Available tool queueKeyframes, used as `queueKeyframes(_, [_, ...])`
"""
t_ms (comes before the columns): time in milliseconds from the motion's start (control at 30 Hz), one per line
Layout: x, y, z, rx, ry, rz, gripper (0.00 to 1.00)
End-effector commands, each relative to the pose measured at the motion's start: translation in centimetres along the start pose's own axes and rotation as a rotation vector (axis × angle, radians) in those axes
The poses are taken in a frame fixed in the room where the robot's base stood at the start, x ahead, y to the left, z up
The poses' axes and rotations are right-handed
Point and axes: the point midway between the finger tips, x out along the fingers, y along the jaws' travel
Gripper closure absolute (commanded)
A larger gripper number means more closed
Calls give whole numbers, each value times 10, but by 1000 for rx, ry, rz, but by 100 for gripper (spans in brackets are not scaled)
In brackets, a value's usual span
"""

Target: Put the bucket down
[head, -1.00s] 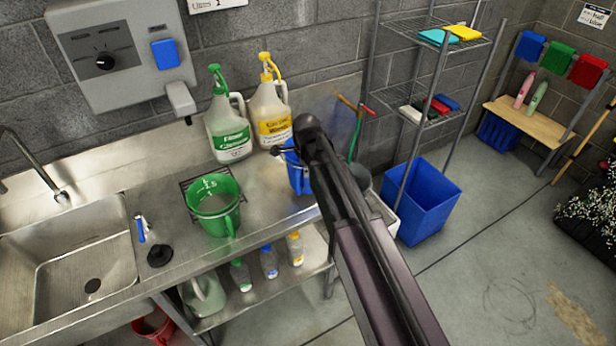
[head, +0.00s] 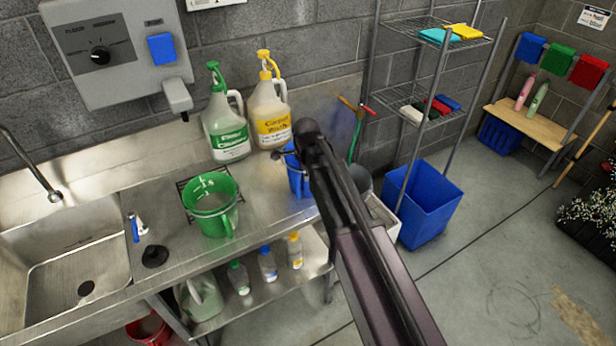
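A blue bucket (head: 297,183) is at the right end of the steel counter (head: 262,205), mostly hidden behind my arm. My gripper (head: 281,156) is at the bucket's upper part. Its fingers are largely hidden by my wrist, so I cannot tell whether they are shut on the bucket. Whether the bucket's base touches the counter is also unclear. A green bucket (head: 211,211) stands upright on a dark wire rack on the counter, left of the blue one and apart from my gripper.
Spray jugs with a green top (head: 226,130) and a yellow top (head: 268,110) stand behind the buckets. A sink (head: 70,265) is at left. A wire shelf (head: 440,38) and blue bin (head: 424,205) stand right of the counter. Small bottles sit on the lower shelf.

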Motion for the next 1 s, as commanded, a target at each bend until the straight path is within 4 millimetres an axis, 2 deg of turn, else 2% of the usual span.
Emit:
queueKeyframes(267, [4,0,0,-1,0,0,100])
queueKeyframes(400, [3,0,0,-1,0,0,60])
queueKeyframes(433, [3,0,1,-1,0,0,57])
queueKeyframes(1000, [-3,0,1,-1,0,0,57])
